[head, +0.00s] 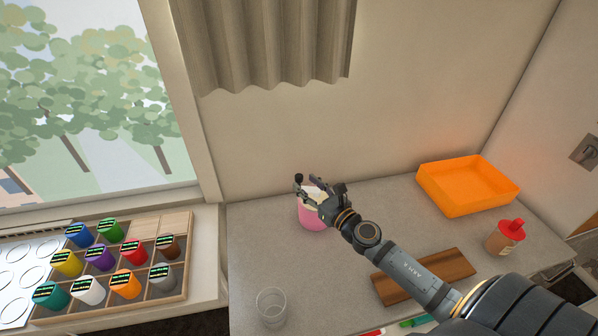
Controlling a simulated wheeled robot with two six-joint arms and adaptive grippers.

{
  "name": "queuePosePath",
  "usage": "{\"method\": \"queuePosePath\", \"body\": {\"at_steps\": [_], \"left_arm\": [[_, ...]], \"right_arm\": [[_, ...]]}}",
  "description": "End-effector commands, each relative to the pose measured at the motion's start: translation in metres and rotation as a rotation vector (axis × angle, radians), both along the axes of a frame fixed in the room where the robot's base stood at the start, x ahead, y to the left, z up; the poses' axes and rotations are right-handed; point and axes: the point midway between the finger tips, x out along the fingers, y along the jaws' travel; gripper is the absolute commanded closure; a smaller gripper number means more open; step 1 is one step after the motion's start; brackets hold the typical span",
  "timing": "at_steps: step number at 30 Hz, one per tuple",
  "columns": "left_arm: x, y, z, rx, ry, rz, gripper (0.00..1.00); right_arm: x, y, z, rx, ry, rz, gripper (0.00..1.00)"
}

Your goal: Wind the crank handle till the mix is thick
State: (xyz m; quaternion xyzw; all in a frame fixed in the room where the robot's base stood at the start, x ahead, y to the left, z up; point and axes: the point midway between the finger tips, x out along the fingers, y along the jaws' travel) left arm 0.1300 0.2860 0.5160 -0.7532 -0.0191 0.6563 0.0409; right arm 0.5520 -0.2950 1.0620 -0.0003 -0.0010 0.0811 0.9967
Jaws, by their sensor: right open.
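A pink container (312,217) with pale contents at its top stands on the grey counter near the back wall. A small dark knob (299,178) shows just above its upper left; I take it for the crank handle, though its shaft is mostly hidden. My right gripper (309,190) is open at the top of the container, its fingers near the knob. I cannot tell whether a finger touches it. The gripper covers much of the container's right side and top. My left gripper is not in view.
An orange tray (468,207) stands at the back right, with a red-capped bottle (505,237) before it. A wooden board (453,264) lies under my right arm. A clear glass (271,307) stands at the front. A rack (150,307) of coloured cups is left.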

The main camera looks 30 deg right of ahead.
Motion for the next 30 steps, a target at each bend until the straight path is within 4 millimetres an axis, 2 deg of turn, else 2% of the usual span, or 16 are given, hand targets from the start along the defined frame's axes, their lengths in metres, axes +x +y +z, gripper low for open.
{"method": "queuePosePath", "body": {"at_steps": [1, 3, 9, 18, 28, 30], "left_arm": [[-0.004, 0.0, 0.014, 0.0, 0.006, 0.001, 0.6], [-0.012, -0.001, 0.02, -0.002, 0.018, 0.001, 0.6], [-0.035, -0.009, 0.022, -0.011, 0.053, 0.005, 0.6], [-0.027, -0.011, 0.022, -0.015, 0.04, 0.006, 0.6], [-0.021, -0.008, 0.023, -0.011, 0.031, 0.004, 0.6], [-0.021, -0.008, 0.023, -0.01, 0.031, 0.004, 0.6]], "right_arm": [[0.009, 0.001, 0.009, 0.008, -0.002, -0.004, 0.54], [0.018, 0.004, 0.008, 0.008, -0.001, -0.001, 0.54], [0.039, 0.007, 0.002, 0.002, 0.001, 0.001, 0.54], [0.042, 0.008, 0.0, 0.0, 0.001, 0.003, 0.54], [0.042, 0.008, 0.0, 0.001, 0.001, 0.002, 0.98], [0.042, 0.008, 0.0, 0.001, 0.001, 0.002, 1.0]]}}
